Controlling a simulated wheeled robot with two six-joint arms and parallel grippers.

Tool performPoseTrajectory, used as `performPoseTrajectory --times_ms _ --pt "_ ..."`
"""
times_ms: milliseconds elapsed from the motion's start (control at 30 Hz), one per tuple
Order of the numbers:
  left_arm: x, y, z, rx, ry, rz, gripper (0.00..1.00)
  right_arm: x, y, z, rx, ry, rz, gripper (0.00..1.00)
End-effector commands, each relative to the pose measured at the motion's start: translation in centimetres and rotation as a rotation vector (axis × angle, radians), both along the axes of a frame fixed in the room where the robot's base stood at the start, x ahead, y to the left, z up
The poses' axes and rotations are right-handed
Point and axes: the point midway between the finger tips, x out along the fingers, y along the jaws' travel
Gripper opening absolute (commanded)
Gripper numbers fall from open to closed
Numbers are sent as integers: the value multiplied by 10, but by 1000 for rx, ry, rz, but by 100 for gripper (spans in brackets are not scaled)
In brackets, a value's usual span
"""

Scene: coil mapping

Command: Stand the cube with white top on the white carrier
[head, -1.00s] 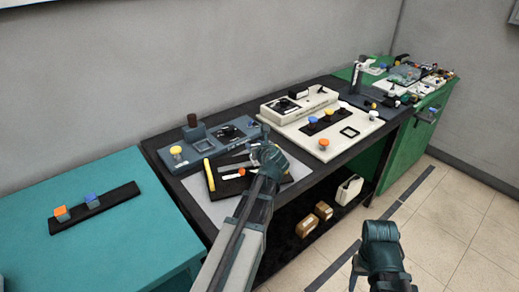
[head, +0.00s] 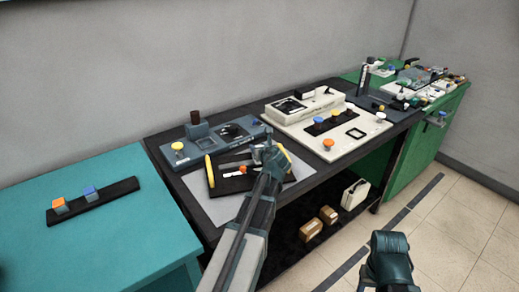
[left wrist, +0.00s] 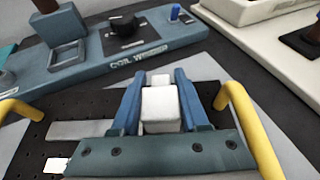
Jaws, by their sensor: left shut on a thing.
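My left gripper (left wrist: 160,78) is shut on a small cube with a white top (left wrist: 160,108), seen between its two blue fingers in the left wrist view. Another small pale block shows just beyond it. In the head view, the left gripper (head: 266,156) is above the right part of a black tray (head: 225,187) with yellow handles; the held cube is hard to make out there. A pale strip (head: 233,175) lies in the tray. I cannot tell which pale piece is the white carrier. My right gripper (head: 388,262) is low at the right, its jaws not clear.
Behind the tray stands a blue-grey coil winder (head: 205,150). A white panel (head: 350,150) with coloured knobs is to the right. At left, a teal table (head: 120,245) bears a black strip (head: 120,190) with orange-topped and blue-topped cubes. Boxes stand on the shelf below.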

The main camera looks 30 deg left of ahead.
Motion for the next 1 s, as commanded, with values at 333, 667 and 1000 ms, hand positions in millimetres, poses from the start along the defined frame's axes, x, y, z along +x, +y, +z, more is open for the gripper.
performPoseTrajectory --times_ms 333,667,1000 --pt "0 0 -3 0 0 0 74 0 0 -3 0 0 0 57" --pt "-1 -1 4 0 0 0 74 0 0 4 0 0 0 57" --pt "-45 -47 30 -1 1 -2 74 0 0 30 0 0 0 57"
